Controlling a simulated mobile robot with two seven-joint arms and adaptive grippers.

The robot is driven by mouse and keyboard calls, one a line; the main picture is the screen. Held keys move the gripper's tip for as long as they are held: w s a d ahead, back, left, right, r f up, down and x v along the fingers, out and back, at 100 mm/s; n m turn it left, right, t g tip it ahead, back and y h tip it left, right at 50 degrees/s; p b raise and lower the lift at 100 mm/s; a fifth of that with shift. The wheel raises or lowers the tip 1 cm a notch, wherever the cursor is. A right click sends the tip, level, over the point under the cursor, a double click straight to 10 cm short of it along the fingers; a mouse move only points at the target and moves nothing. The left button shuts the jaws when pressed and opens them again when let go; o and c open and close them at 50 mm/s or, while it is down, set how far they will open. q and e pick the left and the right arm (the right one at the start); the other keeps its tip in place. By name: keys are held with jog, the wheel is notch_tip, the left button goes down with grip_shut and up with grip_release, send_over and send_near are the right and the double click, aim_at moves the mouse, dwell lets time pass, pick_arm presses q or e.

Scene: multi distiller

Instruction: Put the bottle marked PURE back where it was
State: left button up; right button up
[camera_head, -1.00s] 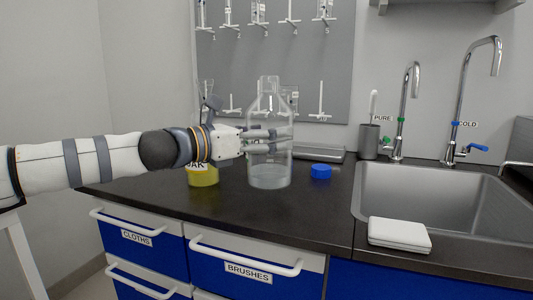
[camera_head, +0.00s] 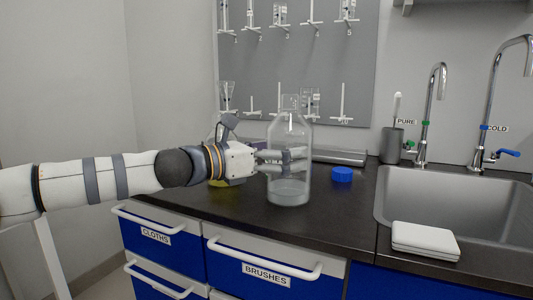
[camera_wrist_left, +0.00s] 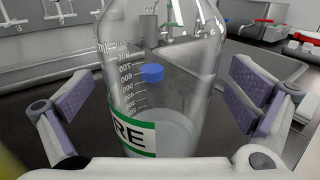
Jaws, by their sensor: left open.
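The clear bottle (camera_head: 290,178) with a little clear liquid stands upright on the dark counter, its mouth uncapped. In the left wrist view the bottle (camera_wrist_left: 190,95) shows a green-edged label of which only "RE" is visible. My left gripper (camera_head: 280,160) is open, with one finger on each side of the bottle. In the left wrist view a gap shows between the bottle and the pads of the gripper (camera_wrist_left: 165,100). A blue cap (camera_head: 342,175) lies on the counter right of the bottle. My right gripper is not in view.
A container with yellow liquid (camera_head: 222,184) is partly hidden behind my left gripper. A sink (camera_head: 450,205) with two taps is at the right, with a white case (camera_head: 425,240) on its front edge. A grey tray (camera_head: 338,157) lies behind the bottle.

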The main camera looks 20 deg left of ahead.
pick_arm(q)
jog(key=p+v, duration=0.2)
jog(key=v, duration=0.8)
jog(key=shift+s+a, duration=0.2)
jog(key=shift+s, duration=0.1)
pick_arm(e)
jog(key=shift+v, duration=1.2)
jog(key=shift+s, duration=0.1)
